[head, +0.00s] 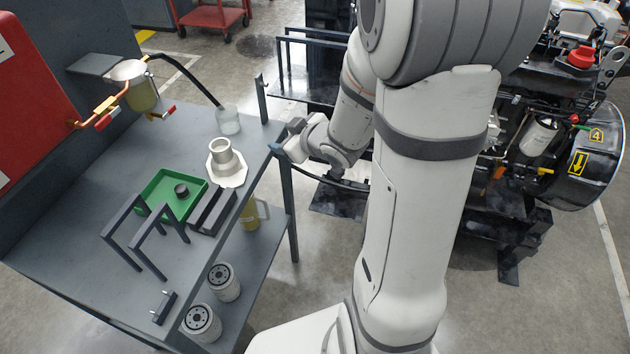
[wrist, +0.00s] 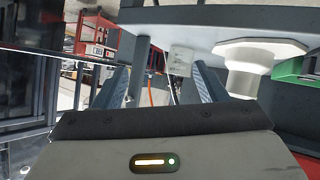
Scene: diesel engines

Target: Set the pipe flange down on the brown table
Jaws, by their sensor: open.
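The pipe flange (head: 226,165) is pale, with a broad angular base and a short pipe pointing up. It sits upright on the grey table (head: 75,215), near the table's right edge. My gripper (head: 276,148) is at that edge, to the right of the flange and apart from it. In the wrist view the two fingers of my gripper (wrist: 168,86) are spread with nothing held between them. The flange (wrist: 245,66) shows there right of the fingers, appearing upside down. No brown table is in clear view.
A green tray (head: 158,208) holding a dark round part, a dark block (head: 213,212) and dark frame stands (head: 128,238) lie near the flange. A clear jar (head: 228,120) stands behind it. Oil filters (head: 224,282) are on the lower shelf. An engine (head: 540,135) is at right.

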